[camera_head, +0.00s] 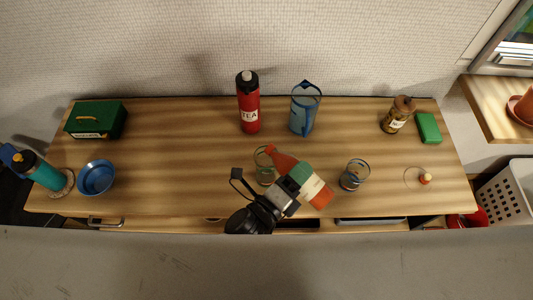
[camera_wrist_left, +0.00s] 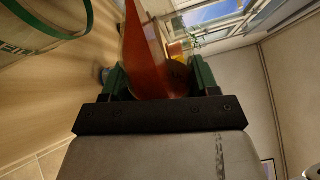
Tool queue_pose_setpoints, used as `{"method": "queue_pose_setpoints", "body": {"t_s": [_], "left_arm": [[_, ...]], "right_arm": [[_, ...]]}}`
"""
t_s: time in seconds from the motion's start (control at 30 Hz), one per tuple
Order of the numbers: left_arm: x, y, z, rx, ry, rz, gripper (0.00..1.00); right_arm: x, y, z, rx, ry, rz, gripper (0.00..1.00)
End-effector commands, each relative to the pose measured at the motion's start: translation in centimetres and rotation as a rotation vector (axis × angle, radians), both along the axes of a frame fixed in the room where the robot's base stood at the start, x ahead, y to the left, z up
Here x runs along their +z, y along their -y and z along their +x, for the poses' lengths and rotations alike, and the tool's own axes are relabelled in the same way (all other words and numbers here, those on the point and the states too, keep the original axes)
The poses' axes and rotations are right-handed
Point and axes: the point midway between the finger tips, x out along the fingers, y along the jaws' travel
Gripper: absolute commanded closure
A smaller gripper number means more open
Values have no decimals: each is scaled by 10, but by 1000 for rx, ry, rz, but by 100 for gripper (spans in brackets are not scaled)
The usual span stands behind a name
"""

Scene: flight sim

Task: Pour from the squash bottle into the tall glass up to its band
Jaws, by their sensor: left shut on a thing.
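The squash bottle (camera_head: 318,190) is orange-red with a pale label. My left gripper (camera_head: 299,178) is shut on it and holds it tilted, its neck pointing up and left. In the left wrist view the bottle (camera_wrist_left: 150,50) lies between the gripper's green fingers (camera_wrist_left: 160,78). A clear glass (camera_head: 264,167) stands beside the neck, which partly overlaps it. A glass with a green line also shows at the upper left of the left wrist view (camera_wrist_left: 45,30). I cannot make out a stream or the level in it. My right gripper is not in view.
Another glass (camera_head: 355,174) stands right of the bottle. A red tea flask (camera_head: 249,115) and a blue jug (camera_head: 304,112) stand behind. A blue bowl (camera_head: 96,177), teal bottle (camera_head: 45,174) and green box (camera_head: 96,120) are at left. A brown jar (camera_head: 397,117) is at right.

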Motion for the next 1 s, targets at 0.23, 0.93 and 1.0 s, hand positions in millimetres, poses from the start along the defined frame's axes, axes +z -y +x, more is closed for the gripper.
{"method": "queue_pose_setpoints", "body": {"t_s": [0.23,0.93,1.0], "left_arm": [[1,0,0,0,-8,-13,77],[2,0,0,0,-37,-46,77],[2,0,0,0,-40,-49,77]], "right_arm": [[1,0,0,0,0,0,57],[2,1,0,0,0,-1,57],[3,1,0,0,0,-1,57]]}}
